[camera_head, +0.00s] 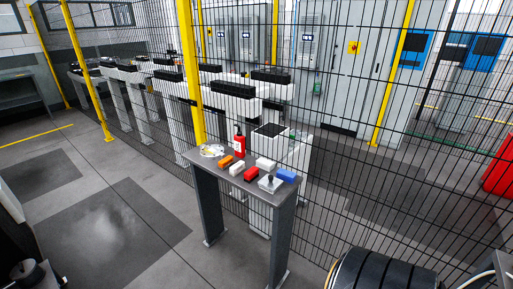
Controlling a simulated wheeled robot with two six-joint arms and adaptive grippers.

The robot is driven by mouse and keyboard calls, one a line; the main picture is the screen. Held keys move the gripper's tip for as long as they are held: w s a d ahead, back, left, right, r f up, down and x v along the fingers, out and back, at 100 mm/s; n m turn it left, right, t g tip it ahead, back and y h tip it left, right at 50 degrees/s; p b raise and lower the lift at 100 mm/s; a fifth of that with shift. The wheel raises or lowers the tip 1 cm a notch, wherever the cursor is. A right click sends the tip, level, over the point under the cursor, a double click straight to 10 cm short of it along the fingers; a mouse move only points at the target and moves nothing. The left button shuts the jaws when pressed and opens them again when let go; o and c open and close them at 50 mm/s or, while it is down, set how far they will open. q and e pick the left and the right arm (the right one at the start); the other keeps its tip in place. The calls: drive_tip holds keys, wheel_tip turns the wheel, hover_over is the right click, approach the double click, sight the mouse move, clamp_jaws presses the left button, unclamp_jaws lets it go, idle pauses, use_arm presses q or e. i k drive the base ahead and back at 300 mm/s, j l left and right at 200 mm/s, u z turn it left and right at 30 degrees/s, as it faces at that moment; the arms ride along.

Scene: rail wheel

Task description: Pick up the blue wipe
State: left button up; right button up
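The blue wipe (286,175) appears as a small blue block lying at the right end of a narrow grey table (207,170). A grey-white item with a dark knob (270,183) sits just left of it and a white block (265,164) lies behind it to the left. A red block (250,174) is farther left. Neither gripper can be made out in the head view, and nothing is seen touching the blue wipe.
An orange block (226,161), a white block (237,168), a red bottle (239,143) and a clear item (212,150) share the table. Black mesh fencing with yellow posts (191,70) stands behind. A dark ribbed cylinder (385,271) is at bottom right. Floor left of the table is open.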

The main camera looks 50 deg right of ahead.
sight(282, 174)
drive_tip(key=i+z, duration=0.4)
drive_tip(key=i+j+z, duration=0.25)
drive_tip(key=i+z, duration=0.2)
drive_tip(key=i+j+z, duration=0.6)
drive_tip(key=z, duration=0.25)
drive_tip(key=i+j+z, duration=0.2)
drive_tip(key=j+z, duration=0.2)
drive_tip(key=i+j+z, duration=0.1)
drive_tip(key=j+z, duration=1.25)
drive_tip(key=i+l, duration=0.05)
drive_tip(key=l, duration=0.05)
